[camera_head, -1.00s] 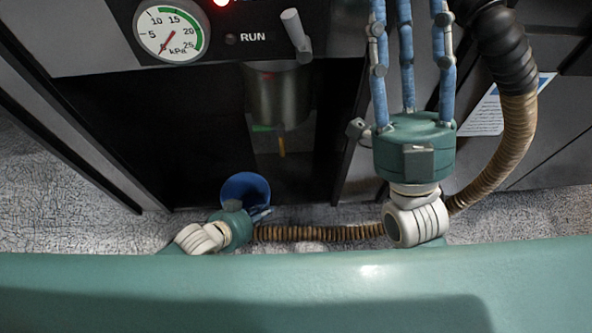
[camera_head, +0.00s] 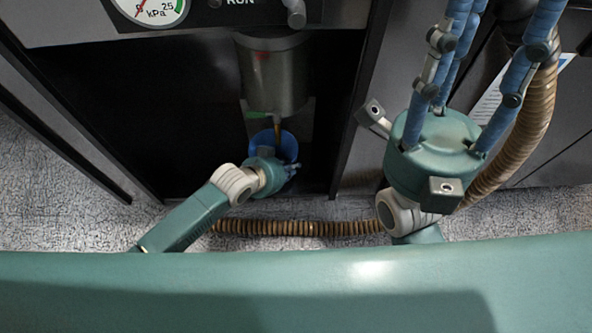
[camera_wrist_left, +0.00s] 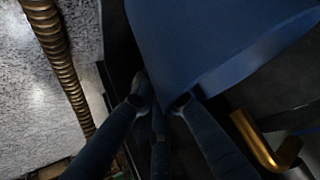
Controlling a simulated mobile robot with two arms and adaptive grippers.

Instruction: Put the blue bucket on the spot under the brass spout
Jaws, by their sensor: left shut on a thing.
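The blue bucket (camera_head: 289,146) is inside the dark bay of the machine, just below the brass spout (camera_head: 278,129). My left gripper (camera_head: 288,166) is shut on the bucket's near side and partly hides it. In the left wrist view the bucket (camera_wrist_left: 215,40) fills the upper part, with my left fingers (camera_wrist_left: 160,103) at its edge. The brass spout (camera_wrist_left: 268,145) shows at the lower right there, apart from the fingers. The spot under the spout is hidden, and I cannot tell whether the bucket touches the floor of the bay.
A metal cylinder (camera_head: 274,75) hangs above the spout. A ribbed brown hose (camera_head: 300,228) crosses the floor and rises at the right (camera_head: 540,110) beside my right gripper. The bay's right wall (camera_head: 358,100) stands close to the bucket. The dark bay is clear to the left.

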